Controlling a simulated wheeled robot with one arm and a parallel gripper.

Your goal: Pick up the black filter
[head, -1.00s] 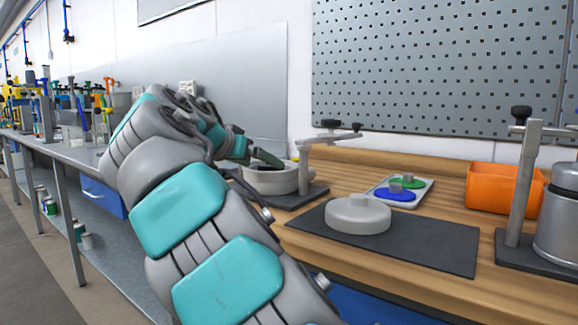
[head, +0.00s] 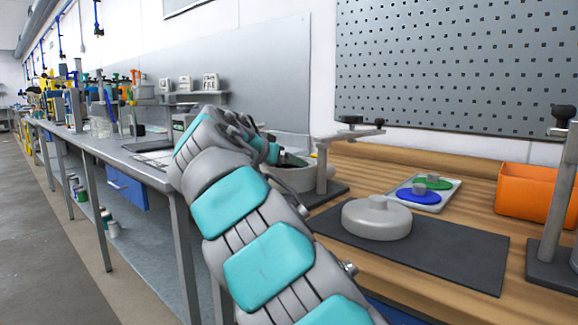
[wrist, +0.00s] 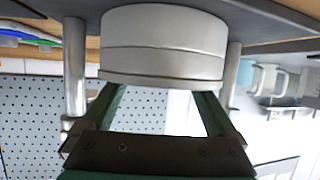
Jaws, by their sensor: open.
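No black filter can be made out in either view. My gripper (head: 288,160) is at the rim of a pale grey round bowl (head: 291,181) on a dark stand, left of the wooden bench top; my arm hides part of it. In the wrist view, which looks upside down, the open green fingers of my gripper (wrist: 160,90) reach toward the bowl's rim (wrist: 163,62) and stand apart. The bowl's inside is hidden, and I cannot tell whether the fingertips touch it.
A grey lidded disc (head: 377,218) sits on a dark mat (head: 455,253). Behind it is a white tray (head: 440,207) with a green and a blue disc. An orange bin (head: 530,190) stands at the right. The stand's post (head: 322,170) rises close beside my gripper.

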